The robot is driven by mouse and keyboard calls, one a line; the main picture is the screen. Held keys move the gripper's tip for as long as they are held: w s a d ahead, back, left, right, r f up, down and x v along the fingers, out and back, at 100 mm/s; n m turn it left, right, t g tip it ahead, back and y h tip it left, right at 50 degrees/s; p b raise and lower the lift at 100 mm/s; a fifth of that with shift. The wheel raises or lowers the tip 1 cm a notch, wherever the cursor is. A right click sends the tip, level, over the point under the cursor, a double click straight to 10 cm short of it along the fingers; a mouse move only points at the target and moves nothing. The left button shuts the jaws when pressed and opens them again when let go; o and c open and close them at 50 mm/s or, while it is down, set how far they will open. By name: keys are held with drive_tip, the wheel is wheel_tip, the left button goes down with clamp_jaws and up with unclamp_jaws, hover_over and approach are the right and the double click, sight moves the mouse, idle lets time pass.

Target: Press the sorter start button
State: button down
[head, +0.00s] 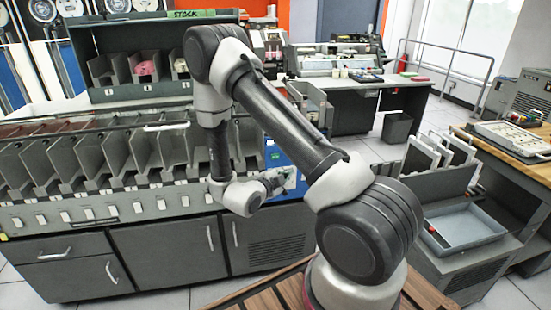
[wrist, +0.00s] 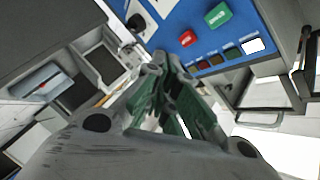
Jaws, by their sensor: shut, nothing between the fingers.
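The sorter (head: 95,215) is a long grey machine with a row of upright card pockets on the left in the head view. Its blue control panel (head: 275,153) is at its right end, partly behind my arm. In the wrist view the panel (wrist: 172,28) carries a green button (wrist: 218,14) and a red button (wrist: 186,38); their labels are too small to read. My gripper (wrist: 166,62) is shut and empty, its fingertips just below and left of the red button in the picture. I cannot tell whether they touch the panel. In the head view my gripper (head: 288,180) is at the panel.
A black knob (wrist: 137,22), small dark lamps and a white square (wrist: 253,45) are also on the panel. A grey cart with a tray (head: 467,238) stands at the right, near a wooden-topped bench (head: 520,140). A dark bin (head: 397,127) stands on the tiled floor behind.

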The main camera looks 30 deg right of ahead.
drive_tip(key=w+d, duration=0.2)
drive_tip(key=w, duration=0.6)
drive_tip(key=shift+w+d, duration=0.15)
drive_tip(key=shift+d, duration=0.05)
drive_tip(key=shift+w, duration=0.15)
idle(1.2)
drive_tip(key=shift+w+d, duration=0.1)
drive_tip(key=shift+w, duration=0.15)
